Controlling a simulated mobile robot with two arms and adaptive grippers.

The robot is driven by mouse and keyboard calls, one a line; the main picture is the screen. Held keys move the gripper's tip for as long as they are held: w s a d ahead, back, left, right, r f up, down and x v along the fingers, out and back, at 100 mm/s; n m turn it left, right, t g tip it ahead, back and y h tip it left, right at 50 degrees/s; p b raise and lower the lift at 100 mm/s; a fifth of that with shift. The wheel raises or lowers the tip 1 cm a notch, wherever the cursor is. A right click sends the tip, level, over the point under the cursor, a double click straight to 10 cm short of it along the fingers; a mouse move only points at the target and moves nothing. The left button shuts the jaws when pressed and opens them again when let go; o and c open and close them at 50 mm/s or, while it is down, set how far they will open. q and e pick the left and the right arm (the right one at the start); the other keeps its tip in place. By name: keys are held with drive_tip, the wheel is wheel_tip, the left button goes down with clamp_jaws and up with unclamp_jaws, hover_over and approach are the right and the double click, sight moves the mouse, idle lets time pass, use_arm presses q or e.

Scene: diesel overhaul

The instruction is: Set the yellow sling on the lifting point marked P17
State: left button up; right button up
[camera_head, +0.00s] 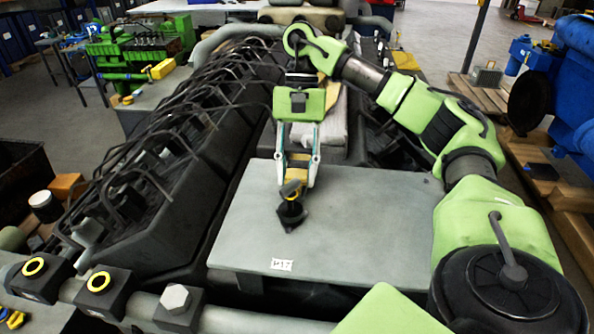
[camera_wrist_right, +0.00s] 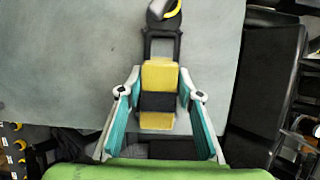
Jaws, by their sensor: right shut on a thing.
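The yellow sling (camera_wrist_right: 160,75) has a yellow block with a black band and a dark frame beyond it. My right gripper (camera_head: 297,184) is shut on the sling; its fingers stand on either side of the yellow block in the right wrist view. A dark, pointed piece with a yellow ring (camera_head: 291,212) shows just beyond the fingertips, over the grey plate (camera_head: 365,225). I cannot tell whether it touches the plate or the sling. The white P17 label (camera_head: 282,265) lies at the plate's near edge, below that piece in the head view. My left gripper is not in view.
Dark cables and covers (camera_head: 160,150) run along the engine's left side. Wooden pallets and a blue machine (camera_head: 575,90) stand right.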

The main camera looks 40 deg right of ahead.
drive_tip(key=shift+f+b, duration=0.75)
drive_tip(key=shift+f, duration=0.05)
idle(0.4)
idle(0.5)
drive_tip(key=o, duration=1.4)
drive_tip(key=shift+v, duration=6.05)
